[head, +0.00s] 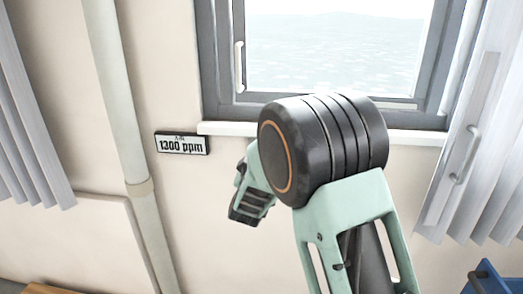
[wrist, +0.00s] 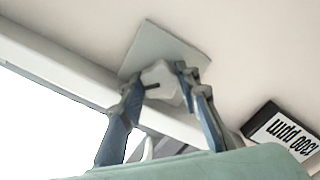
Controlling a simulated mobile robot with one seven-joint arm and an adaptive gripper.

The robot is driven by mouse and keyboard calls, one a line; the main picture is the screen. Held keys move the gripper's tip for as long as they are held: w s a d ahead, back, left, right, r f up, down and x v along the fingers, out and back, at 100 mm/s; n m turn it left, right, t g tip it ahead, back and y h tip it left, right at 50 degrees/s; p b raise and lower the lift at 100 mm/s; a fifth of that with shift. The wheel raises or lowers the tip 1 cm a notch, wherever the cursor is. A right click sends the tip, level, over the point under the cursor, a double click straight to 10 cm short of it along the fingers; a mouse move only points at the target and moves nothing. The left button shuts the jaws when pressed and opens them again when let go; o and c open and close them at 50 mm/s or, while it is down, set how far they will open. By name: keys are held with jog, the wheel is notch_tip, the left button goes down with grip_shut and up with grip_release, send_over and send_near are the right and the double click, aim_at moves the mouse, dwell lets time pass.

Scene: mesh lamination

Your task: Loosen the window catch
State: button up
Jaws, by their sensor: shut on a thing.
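The window (head: 330,50) has a grey frame, and a slim white handle (head: 239,67) stands upright on its left side in the head view. In the wrist view my gripper (wrist: 160,83) has its blue fingers on either side of a pale, rounded knob (wrist: 160,74) and is shut on it. The knob sits in front of a flat grey square plate (wrist: 150,42). I cannot tell whether this knob is the window catch. In the head view my arm hides the fingers, knob and plate.
A sign reading 1300 ppm (head: 182,143) is on the wall left of my arm, and close to the fingers in the wrist view (wrist: 283,138). A white sill (head: 225,128) juts out below the window. A pipe (head: 120,90) and blinds (head: 470,140) flank the area.

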jog(key=o, duration=1.2)
jog(key=shift+c, duration=0.2)
jog(key=s, duration=0.8)
jog(key=shift+a, duration=0.15)
